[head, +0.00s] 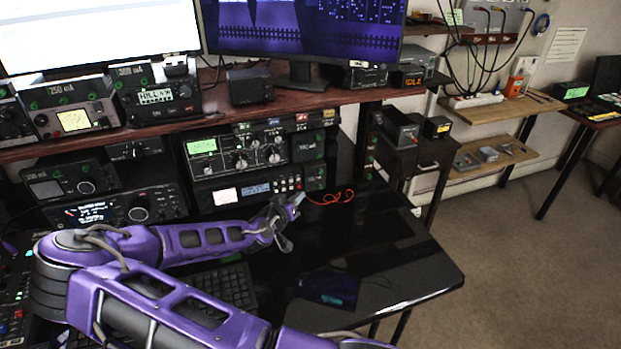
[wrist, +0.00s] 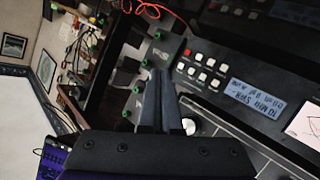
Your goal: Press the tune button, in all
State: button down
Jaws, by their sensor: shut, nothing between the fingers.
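The tuner (head: 228,196) is the lower black unit of the stack on the desk, with a lit blue display and a row of small buttons. In the wrist view its display (wrist: 279,97) reads upside down, beside two rows of small white buttons (wrist: 203,71) and one red button (wrist: 187,52). Their labels are too small to tell which is the tune button. My gripper (head: 295,203) is in front of the tuner's right end. In the wrist view my gripper (wrist: 158,73) has its fingers together and empty, just left of the buttons; contact cannot be told.
A radio unit (head: 238,150) with several knobs sits on top of the tuner. A silver knob (wrist: 188,126) lies close to my fingers. A red cable (head: 331,198) lies on the black desk (head: 400,262). A keyboard (head: 233,284) lies under my arm. The desk's right side is mostly clear.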

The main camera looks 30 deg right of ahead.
aim_at(299, 179)
jog(key=shift+n, duration=0.3)
jog(key=s+d+f, duration=0.2)
jog(key=shift+s+d+f, duration=0.1)
jog(key=shift+d+f, duration=0.2)
jog(key=shift+f, duration=0.05)
jog(key=w+b, duration=0.1)
jog(key=w, duration=0.1)
jog(key=w+d+b, duration=0.1)
jog(key=w, duration=0.1)
jog(key=w+b, duration=0.1)
jog(key=w, duration=0.2)
jog(key=shift+d+f, duration=0.25)
jog(key=shift+d, duration=0.15)
jog(key=shift+w+d+r+b, duration=0.1)
jog(key=shift+w+r+b, duration=0.1)
jog(key=shift+w, duration=0.2)
jog(key=shift+w+d+r+b, duration=0.1)
jog(key=shift+w+b, duration=0.1)
jog(key=shift+w, duration=0.2)
jog(key=shift+w+f+b, duration=0.1)
jog(key=shift+b, duration=0.2)
dwell(0.6)
jog(key=shift+w+d, duration=0.1)
jog(key=shift+w, duration=0.05)
jog(key=shift+w+b, duration=0.15)
jog(key=shift+b, duration=0.25)
